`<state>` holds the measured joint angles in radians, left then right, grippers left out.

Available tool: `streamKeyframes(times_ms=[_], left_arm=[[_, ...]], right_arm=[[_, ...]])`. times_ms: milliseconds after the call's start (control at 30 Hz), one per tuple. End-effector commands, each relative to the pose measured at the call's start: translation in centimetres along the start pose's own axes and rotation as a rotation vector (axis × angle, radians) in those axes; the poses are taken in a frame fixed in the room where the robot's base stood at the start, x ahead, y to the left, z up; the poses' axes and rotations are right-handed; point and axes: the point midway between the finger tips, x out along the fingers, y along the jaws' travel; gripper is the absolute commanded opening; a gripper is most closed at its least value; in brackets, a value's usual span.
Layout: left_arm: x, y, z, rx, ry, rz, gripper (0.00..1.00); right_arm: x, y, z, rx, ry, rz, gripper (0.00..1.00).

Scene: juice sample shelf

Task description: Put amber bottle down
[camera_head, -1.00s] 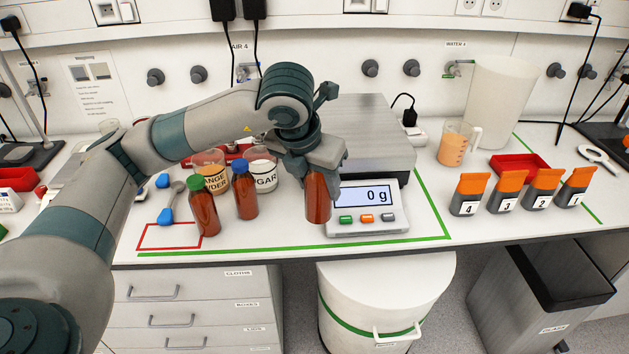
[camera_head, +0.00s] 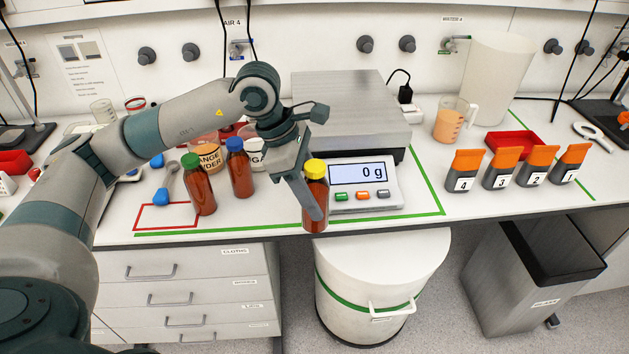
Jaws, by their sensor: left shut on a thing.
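An amber bottle with a yellow cap (camera_head: 316,170) is upright at the bench's front edge, just left of the scale's display. My left gripper (camera_head: 310,198) reaches in from the left and is shut on this bottle, with one finger crossing its front. The other finger is hidden. I cannot tell whether the bottle's base touches the bench. Two more amber bottles stand to the left, one with a green cap (camera_head: 200,190) and one with a blue cap (camera_head: 239,172). My right gripper is not in view.
The scale (camera_head: 365,185) reads 0 g, and its plate (camera_head: 345,105) is empty. A red outlined square (camera_head: 167,217) on the bench is bare. Several orange-topped pouches (camera_head: 464,170) stand at the right. A white bin (camera_head: 350,285) stands below.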

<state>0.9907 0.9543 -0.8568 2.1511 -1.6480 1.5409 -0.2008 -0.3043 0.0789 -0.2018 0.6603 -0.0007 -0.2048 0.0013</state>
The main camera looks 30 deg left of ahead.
Motion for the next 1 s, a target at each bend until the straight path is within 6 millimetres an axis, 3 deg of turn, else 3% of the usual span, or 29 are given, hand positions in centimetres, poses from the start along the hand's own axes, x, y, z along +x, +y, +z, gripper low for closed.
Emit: streamKeyframes(times_ms=[800, 1000], left_arm=[[4.0, -5.5, -1.0, 1.455, 0.004, -0.605, 0.10], [4.4, -6.4, -1.2, 1.680, 0.004, -0.698, 0.10]], right_arm=[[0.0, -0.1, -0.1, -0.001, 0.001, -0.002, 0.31], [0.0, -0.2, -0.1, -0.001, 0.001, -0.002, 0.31]])
